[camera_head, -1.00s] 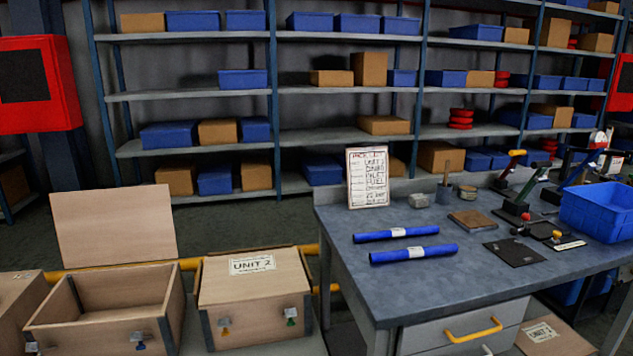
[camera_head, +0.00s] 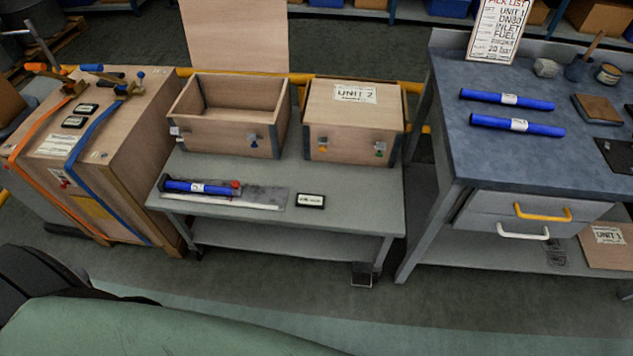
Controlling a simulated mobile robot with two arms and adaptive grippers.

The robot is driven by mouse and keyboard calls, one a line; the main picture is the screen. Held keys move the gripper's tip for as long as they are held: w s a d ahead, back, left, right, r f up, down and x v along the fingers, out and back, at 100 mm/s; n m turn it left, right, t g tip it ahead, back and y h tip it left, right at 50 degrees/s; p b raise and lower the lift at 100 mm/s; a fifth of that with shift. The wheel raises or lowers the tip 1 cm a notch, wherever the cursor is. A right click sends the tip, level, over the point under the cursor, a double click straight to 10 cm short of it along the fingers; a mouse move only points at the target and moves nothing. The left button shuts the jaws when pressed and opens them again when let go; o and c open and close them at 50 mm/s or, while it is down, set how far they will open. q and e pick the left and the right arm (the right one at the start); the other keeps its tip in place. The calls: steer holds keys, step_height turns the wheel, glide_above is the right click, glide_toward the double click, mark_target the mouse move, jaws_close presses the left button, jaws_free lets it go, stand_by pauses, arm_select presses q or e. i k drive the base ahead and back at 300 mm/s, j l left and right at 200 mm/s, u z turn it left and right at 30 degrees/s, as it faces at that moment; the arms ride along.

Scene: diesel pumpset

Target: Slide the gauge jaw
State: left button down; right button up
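A flat grey measuring gauge (camera_head: 254,196) lies on the low grey bench in front of the wooden boxes. A blue tube with a white label (camera_head: 198,187) lies along it. A dark block stands at its left end and a small red-tipped part (camera_head: 235,184) at the tube's right end, which may be the jaw; it is too small to be sure. A black label plate (camera_head: 310,201) lies just right of the gauge. Neither gripper is in view.
An open wooden box (camera_head: 233,112) and a closed UNIT 2 box (camera_head: 352,117) stand behind the gauge. A large strapped crate (camera_head: 131,149) stands left. The workbench (camera_head: 560,176) at right holds two blue tubes (camera_head: 507,99). The low bench's front (camera_head: 290,222) is clear.

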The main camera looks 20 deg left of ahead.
mark_target(236, 190)
steer(key=u, duration=1.45)
steer(key=k, duration=0.05)
